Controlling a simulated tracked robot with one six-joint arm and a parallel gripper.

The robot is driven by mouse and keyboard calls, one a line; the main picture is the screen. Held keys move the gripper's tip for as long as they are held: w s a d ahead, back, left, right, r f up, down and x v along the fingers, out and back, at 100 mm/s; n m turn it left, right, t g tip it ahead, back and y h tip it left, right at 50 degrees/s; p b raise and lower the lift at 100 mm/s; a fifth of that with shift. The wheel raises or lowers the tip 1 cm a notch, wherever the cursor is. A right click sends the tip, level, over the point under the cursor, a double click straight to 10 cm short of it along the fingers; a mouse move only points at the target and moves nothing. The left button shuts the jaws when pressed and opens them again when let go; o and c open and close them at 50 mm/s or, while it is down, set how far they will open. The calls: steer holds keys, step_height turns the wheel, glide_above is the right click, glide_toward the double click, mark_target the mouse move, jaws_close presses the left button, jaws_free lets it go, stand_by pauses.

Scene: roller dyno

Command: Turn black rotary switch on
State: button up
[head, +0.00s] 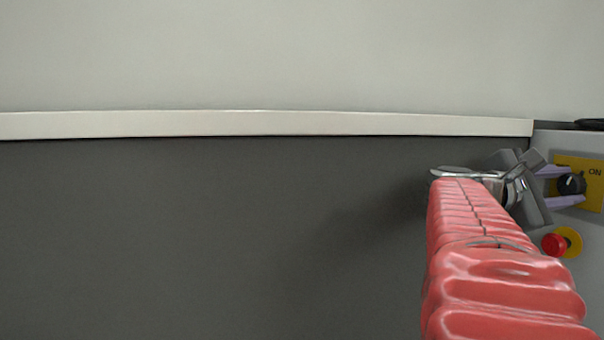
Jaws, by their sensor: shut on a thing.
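The black rotary switch (571,184) sits on a yellow plate (592,186) on the grey cabinet at the right edge of the head view. The plate carries the word "ON" at the upper right of the knob. A pale line on the knob points to the upper right, toward the word. My gripper (570,188), with pale purple fingers, reaches in from the left. One finger is above the knob and one below it, and it is shut on the switch. My arm in its red sleeve hides part of the cabinet's left side.
A red push button (554,244) on a yellow disc sits just below my gripper, close to my red-sleeved arm. The grey cabinet (590,265) continues past the right edge.

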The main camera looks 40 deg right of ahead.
steer(key=m, duration=0.5)
steer(key=shift+w, duration=0.2)
stand_by(0.5)
steer(key=o, duration=1)
steer(key=shift+s, duration=0.1)
steer(key=shift+o, duration=0.2)
steer(key=shift+a, duration=0.1)
steer(key=v, duration=1.3)
steer(key=shift+a, duration=0.35)
